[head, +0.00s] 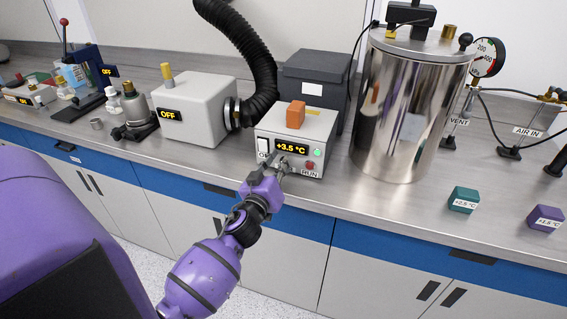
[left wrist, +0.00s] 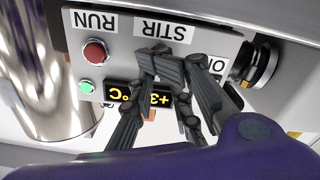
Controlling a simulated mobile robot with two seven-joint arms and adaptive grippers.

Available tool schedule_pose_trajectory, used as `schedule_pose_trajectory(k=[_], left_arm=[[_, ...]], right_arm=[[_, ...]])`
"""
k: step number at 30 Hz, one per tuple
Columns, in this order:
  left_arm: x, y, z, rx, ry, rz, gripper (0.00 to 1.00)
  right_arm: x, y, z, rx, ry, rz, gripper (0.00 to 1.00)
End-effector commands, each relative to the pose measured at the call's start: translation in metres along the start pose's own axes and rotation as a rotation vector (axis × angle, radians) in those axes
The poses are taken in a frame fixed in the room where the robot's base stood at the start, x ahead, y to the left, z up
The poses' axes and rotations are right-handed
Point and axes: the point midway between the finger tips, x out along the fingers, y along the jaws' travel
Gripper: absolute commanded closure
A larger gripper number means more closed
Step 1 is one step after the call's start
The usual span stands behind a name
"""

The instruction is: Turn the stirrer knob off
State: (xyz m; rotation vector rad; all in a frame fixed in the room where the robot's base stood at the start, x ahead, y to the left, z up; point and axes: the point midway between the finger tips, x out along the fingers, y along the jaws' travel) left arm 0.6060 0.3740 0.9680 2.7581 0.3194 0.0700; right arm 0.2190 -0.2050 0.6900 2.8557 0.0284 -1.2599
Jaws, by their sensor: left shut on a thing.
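The control box (head: 322,122) is white, with a yellow "+3.5 °C" display (head: 292,148), a green lamp (head: 317,153) and a red RUN button (head: 310,166). My left gripper (head: 283,166) is at the lower front of this box, shut on the stirrer knob. In the left wrist view the panel appears upside down, and my left gripper (left wrist: 174,62) is right by the STIR label (left wrist: 161,30). The fingers hide the knob, so its pointing direction cannot be seen. My right gripper is not in view.
An orange block (head: 295,114) sits on the control box. A steel chamber (head: 405,110) stands to its right, a pump box (head: 195,105) showing OFF to its left. Teal (head: 464,199) and purple (head: 546,218) blocks lie near the counter's front edge.

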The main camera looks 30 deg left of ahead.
Motion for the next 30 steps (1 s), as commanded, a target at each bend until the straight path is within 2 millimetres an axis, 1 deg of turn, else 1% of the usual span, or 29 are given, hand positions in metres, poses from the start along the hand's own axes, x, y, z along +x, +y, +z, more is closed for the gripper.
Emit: schedule_pose_trajectory(k=[1,9,18,24,30], left_arm=[[-0.006,-0.011,0.007,0.003,-0.013,-0.024,0.94],[-0.028,-0.010,0.006,0.002,-0.012,-0.023,0.94],[-0.051,-0.004,0.004,-0.002,-0.007,-0.011,0.94],[-0.058,-0.003,0.003,-0.001,-0.005,-0.008,0.94],[-0.058,-0.002,0.003,-0.001,-0.005,-0.007,0.94]], right_arm=[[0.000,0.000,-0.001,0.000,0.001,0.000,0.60],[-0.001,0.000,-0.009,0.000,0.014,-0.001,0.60],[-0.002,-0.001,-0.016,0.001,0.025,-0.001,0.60],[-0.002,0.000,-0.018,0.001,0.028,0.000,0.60],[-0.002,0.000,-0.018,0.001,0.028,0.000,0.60]])
